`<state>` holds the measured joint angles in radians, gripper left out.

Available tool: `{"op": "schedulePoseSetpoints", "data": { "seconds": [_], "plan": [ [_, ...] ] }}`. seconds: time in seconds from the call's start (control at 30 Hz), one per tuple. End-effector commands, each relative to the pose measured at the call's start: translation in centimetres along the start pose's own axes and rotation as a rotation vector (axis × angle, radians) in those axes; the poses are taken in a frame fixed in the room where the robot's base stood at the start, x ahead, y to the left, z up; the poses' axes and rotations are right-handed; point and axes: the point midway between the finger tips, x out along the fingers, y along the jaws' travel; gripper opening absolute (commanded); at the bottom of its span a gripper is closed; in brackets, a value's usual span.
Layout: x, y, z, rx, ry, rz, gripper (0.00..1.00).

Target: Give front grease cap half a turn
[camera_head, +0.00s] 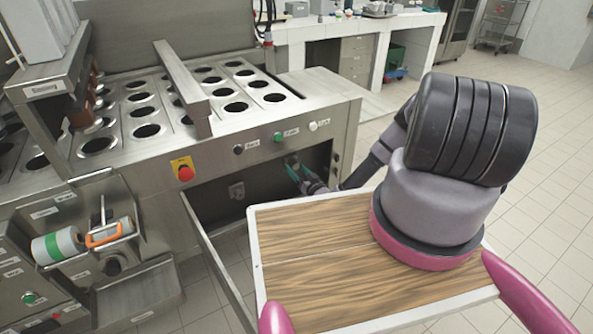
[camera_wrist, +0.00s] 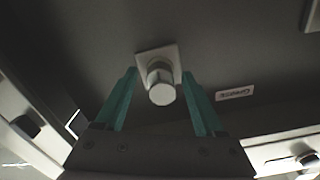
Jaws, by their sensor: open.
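The grease cap (camera_wrist: 161,88) is a pale round knob on a square plate, on a dark panel in the wrist view. A small label reading "Grease" (camera_wrist: 234,92) is beside it. My gripper (camera_wrist: 160,74) has teal fingers, open, one on each side of the cap with a visible gap on both sides. In the head view my gripper (camera_head: 293,168) reaches into the open lower recess of the machine, at its right end. The cap there is mostly hidden by the fingers. Another small fitting (camera_head: 236,190) sits farther left in the same recess.
The cup filler (camera_head: 225,125) has a panel of buttons above the recess, and a red stop button (camera_head: 185,172) on yellow. An open door panel (camera_head: 215,262) hangs at the recess's left. A white bench (camera_head: 345,28) stands behind. Floor at right is clear.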

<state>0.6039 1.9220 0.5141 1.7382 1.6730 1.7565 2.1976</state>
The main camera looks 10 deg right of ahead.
Motion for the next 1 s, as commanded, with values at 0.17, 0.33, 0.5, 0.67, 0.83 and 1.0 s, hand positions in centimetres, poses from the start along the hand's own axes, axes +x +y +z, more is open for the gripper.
{"op": "schedulePoseSetpoints", "data": {
  "seconds": [0.17,0.33,0.5,0.67,0.83,1.0],
  "plan": [
    [-2.0,0.1,0.0,0.003,-0.001,0.002,0.71],
    [-5.6,0.1,0.1,0.005,-0.002,0.003,0.71],
    [-8.7,0.1,0.1,0.003,-0.003,0.004,0.71],
    [-10.4,0.1,0.1,0.001,-0.002,0.003,0.71],
    [-10.8,0.0,0.0,0.001,-0.001,0.001,0.71],
    [-10.8,0.0,0.1,0.001,-0.001,0.001,0.71]
  ]
}}
